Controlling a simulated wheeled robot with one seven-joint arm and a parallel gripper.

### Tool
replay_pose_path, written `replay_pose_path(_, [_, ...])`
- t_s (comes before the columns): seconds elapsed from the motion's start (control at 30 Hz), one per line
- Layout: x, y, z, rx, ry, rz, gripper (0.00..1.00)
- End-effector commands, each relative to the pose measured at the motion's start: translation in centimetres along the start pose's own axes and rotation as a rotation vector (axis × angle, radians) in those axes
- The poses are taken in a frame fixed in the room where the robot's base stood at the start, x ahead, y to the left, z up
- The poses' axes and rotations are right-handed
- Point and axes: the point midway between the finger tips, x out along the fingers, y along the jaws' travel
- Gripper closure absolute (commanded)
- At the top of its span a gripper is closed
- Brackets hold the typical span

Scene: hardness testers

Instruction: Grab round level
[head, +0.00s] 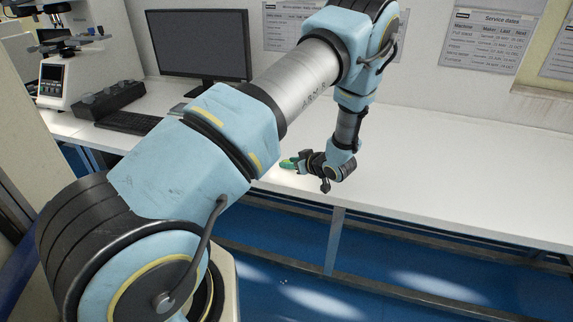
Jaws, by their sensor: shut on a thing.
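The round level (288,163) shows as a small green disc in the head view, just left of my gripper's tips. My gripper (299,162) is shut on it, at the front edge of the white bench. The fingers cover part of the level. I cannot tell whether the level touches the bench top or is held above it.
The white bench (450,165) is clear to the right. A monitor (200,45), a keyboard (126,122), a dark block-like unit (108,99) and a hardness tester (75,75) stand at the left. Blue floor (400,270) lies in front.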

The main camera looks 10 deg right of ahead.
Motion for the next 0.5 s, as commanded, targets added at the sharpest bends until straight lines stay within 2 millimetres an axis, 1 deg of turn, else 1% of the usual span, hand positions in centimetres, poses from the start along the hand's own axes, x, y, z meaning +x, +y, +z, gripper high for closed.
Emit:
replay_pose_path(0.03, [-0.01, 0.00, -0.01, 0.000, 0.000, 0.000, 0.78])
replay_pose_path(0.2, [-0.01, 0.00, -0.01, 0.000, 0.000, 0.000, 0.97])
replay_pose_path(0.23, [-0.01, 0.00, -0.01, 0.000, 0.000, 0.000, 1.00])
replay_pose_path(0.5, [-0.01, 0.00, -0.03, 0.000, 0.000, 0.000, 1.00])
